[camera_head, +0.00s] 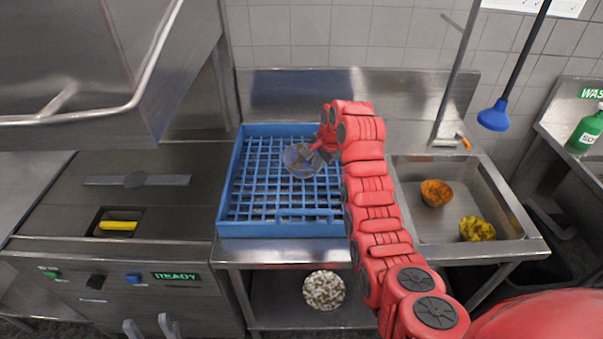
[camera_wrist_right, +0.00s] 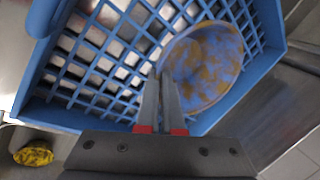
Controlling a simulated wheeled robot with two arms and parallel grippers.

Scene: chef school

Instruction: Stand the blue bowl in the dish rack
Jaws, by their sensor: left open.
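The blue bowl (camera_head: 298,161), smeared with brown stains, is at the blue dish rack (camera_head: 228,200), over its grid. In the right wrist view the bowl (camera_wrist_right: 205,68) shows its round stained face, tilted, near one rack wall (camera_wrist_right: 262,72). My right gripper (camera_head: 316,157) reaches in from the right; its fingertips (camera_wrist_right: 160,82) are close together at the bowl's rim and appear shut on it. I cannot tell whether the bowl touches the grid. My left gripper (camera_head: 150,327) is open and empty at the bottom edge, away from the rack.
A speckled white bowl (camera_head: 324,290) is on the shelf below. The dishwasher hood (camera_head: 100,60) overhangs the left counter. A blue plunger-like tool (camera_head: 494,116) hangs upper right.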

